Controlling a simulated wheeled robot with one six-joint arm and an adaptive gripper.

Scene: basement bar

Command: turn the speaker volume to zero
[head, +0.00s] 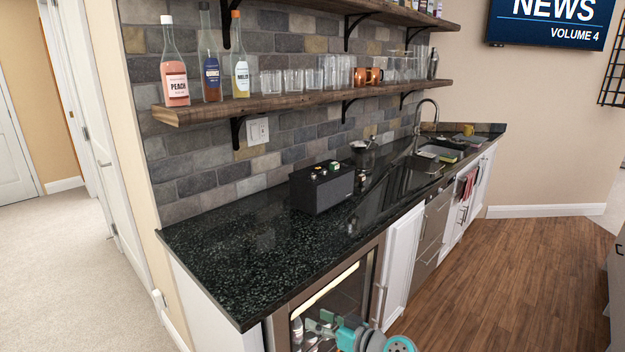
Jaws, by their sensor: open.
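The speaker (322,190) is a black box on the dark counter, against the stone backsplash. Several small knobs (323,170) show on its top; their settings are too small to read. My gripper (316,321) is at the bottom of the head view, in front of the glass-door cooler and below the counter's front edge. It is open and empty, well apart from the speaker.
The dark counter (235,245) is clear left of the speaker. A wooden shelf (225,108) with bottles and glasses hangs above. A sink and faucet (428,110) lie farther right. The wall screen (551,22) reads "NEWS" and "VOLUME 4".

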